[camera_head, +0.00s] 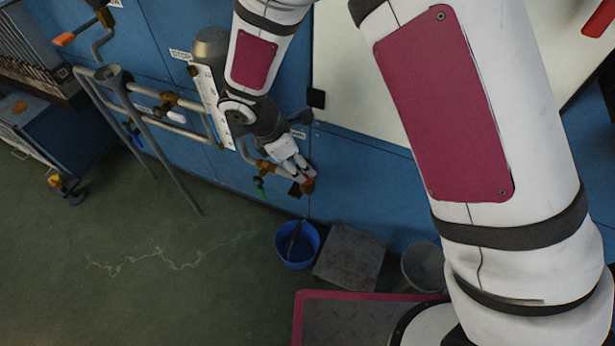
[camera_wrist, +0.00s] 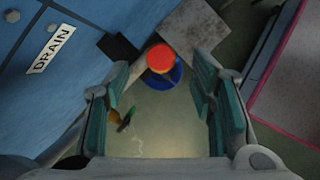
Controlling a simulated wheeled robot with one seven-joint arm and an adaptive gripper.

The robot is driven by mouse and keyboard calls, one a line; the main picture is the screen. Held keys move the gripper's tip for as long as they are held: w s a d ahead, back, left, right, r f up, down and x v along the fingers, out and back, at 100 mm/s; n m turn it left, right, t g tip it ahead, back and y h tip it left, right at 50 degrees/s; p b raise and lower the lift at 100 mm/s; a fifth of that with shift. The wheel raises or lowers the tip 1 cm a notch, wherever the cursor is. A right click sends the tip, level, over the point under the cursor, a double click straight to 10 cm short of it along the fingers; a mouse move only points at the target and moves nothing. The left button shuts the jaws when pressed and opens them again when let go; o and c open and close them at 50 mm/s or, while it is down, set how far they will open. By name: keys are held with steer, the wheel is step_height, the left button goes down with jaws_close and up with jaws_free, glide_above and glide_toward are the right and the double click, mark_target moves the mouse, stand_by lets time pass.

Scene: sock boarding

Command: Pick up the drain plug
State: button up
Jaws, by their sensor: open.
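The drain plug appears to be the round red cap (camera_wrist: 160,58) in the wrist view, seen ahead of my gripper (camera_wrist: 160,82) between its two teal-padded fingers. A small reddish-orange part (camera_head: 308,182) near the fingertips in the head view may be the same plug. My gripper (camera_head: 296,172) is open, with one finger on each side of the cap's line of sight. I cannot tell how far the cap is from the fingertips. What lies behind the cap is mostly hidden.
A DRAIN label (camera_wrist: 51,48) is on the blue cabinet front (camera_wrist: 85,30). A blue bucket (camera_head: 291,258), a grey slab (camera_head: 350,257) and a grey bucket (camera_head: 422,266) stand on the floor. A green-handled valve (camera_head: 260,184) is close to my gripper. Grey pipe rails (camera_head: 165,160) stand left.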

steer(key=b+x, duration=0.2)
steer(key=x, duration=0.3)
steer(key=shift+s+a+f, duration=0.1)
steer(key=shift+f, duration=0.15)
steer(key=shift+r, duration=0.1)
jaws_close()
